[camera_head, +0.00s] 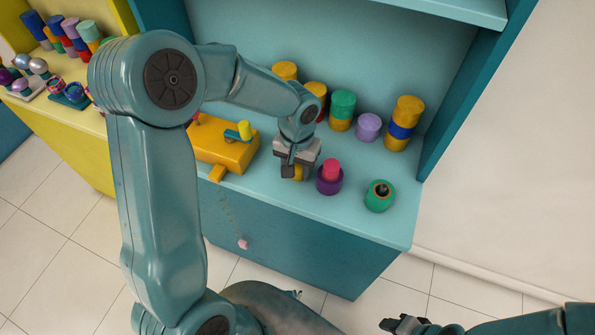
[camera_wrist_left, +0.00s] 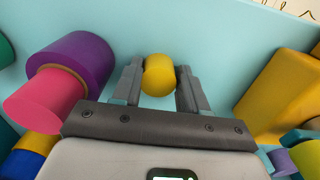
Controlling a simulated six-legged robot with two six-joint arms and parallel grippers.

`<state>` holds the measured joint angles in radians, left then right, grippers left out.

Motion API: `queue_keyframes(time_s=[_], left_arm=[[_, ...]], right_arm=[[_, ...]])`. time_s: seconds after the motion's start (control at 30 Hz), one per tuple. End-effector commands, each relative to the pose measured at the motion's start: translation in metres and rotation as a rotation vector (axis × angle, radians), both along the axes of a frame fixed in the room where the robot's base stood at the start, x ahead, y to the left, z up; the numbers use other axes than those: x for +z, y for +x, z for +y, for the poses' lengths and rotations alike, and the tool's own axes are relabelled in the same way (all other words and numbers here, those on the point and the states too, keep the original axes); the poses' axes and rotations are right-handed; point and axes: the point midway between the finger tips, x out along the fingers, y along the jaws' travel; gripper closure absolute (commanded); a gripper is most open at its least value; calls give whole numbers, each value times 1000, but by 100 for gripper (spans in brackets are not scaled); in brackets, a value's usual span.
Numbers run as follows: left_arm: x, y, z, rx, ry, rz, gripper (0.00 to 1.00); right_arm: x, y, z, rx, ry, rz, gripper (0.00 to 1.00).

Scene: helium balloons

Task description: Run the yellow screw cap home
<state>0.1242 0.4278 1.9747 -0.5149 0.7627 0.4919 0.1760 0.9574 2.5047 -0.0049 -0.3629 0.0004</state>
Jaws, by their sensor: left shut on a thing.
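The yellow screw cap (camera_wrist_left: 158,75) sits between the two fingers of my left gripper in the wrist view. In the head view my left gripper (camera_head: 294,172) is shut on it, low over the light blue counter, with only a little yellow showing below the fingers. Whether the cap touches the counter or a thread is hidden. A green jar (camera_head: 374,204) with a dark round opening on top stands to the right, apart from the gripper. My right gripper (camera_head: 400,323) is at the bottom edge, far from the counter; its jaw gap is too small to tell.
A purple jar (camera_head: 329,187) with a pink top (camera_head: 331,168) stands close right of my left gripper. A yellow box (camera_head: 222,152) with a lever is on its left. Stacked coloured cylinders (camera_head: 402,126) stand behind. The counter's front right is clear.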

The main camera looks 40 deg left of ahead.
Motion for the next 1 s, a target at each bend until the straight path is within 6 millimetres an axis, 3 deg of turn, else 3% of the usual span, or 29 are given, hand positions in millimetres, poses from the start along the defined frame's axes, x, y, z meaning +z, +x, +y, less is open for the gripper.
queue_keyframes(time_s=[0.6,1.0], left_arm=[[41,0,0,0,0,-1,94],[40,0,0,0,0,0,94]], right_arm=[[28,0,0,0,0,0,57],[26,0,0,0,0,0,57]])
